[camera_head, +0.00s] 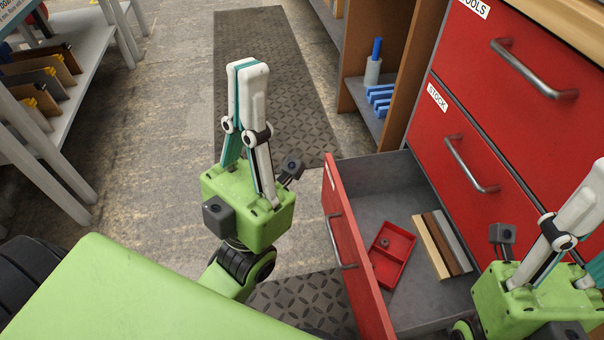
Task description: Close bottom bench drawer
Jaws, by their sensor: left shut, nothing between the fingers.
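The bottom bench drawer (347,262) is pulled well out of the red bench. Its red front with a metal bar handle (337,243) faces left, and its grey inside is open to view. A small red tray (392,254) and several strips (440,245) in light wood, brown and grey lie in it. My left gripper (247,66) points up, shut and empty, to the left of the drawer front and apart from it. My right gripper (590,185) is at the right edge, in front of the bench; its fingertips are partly cut off by the frame.
The drawers labelled STOCK (450,140) and TOOLS (530,60) above are shut. A wooden shelf unit (372,70) with blue items stands behind. A white rack (65,90) is at the far left. Patterned mats (265,80) lie on open floor.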

